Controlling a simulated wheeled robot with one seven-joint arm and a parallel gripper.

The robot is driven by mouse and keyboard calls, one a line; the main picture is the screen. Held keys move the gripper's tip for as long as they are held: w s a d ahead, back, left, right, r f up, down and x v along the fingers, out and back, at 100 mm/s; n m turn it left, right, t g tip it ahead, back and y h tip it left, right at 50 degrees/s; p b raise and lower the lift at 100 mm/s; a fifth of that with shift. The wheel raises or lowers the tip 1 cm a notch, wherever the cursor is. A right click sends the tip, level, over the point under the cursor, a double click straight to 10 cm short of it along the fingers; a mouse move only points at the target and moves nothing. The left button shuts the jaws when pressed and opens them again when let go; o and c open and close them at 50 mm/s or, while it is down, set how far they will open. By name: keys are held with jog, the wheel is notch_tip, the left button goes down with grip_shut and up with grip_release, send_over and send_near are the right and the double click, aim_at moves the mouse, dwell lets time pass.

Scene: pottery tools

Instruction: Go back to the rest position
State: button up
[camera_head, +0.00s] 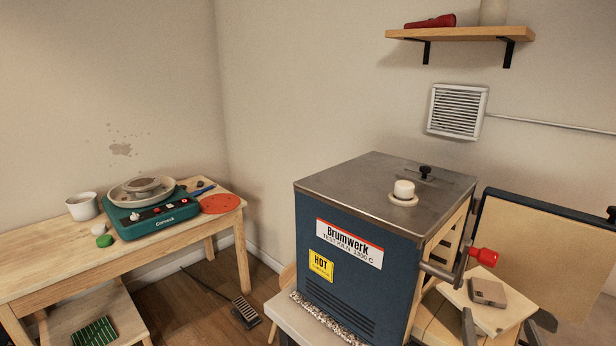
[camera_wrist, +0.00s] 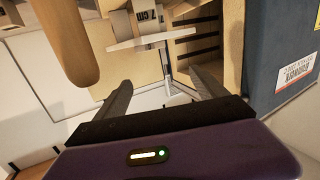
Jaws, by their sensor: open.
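My gripper (camera_wrist: 162,88) is open and empty in the wrist view, with its two grey fingers spread apart. Beyond the fingers are a pale flat piece (camera_wrist: 150,42) and a thin metal rod. Past them is the kiln's tan interior (camera_wrist: 190,48) with dark slots. In the head view the blue kiln (camera_head: 350,270) stands at centre right, its open side facing right. Two dark finger-like tips show at the bottom right edge there, in front of the kiln's open side; I cannot tell for sure that they are my gripper.
The kiln's door (camera_head: 545,255) stands swung open at the right. A wooden table (camera_head: 60,262) with a green pottery wheel (camera_head: 155,219) stands left.

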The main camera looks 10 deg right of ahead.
jog(key=s+a+f+n+t+y, duration=0.3)
jog(key=s+a+n+t+y, duration=0.15)
jog(key=s+a, duration=0.6)
jog(key=s+a+f+g+y, duration=0.2)
jog(key=s+a+f, duration=0.1)
jog(key=s, duration=0.7)
jog(key=s+a+f+g+y, duration=0.1)
jog(key=s+a+f+g, duration=0.1)
jog(key=s, duration=0.8)
jog(key=shift+s+a+f+n+y, duration=0.2)
jog(key=shift+a+f+n+y, duration=0.2)
jog(key=shift+a+f, duration=0.4)
jog(key=shift+d+f+g, duration=0.1)
jog(key=shift+g, duration=0.15)
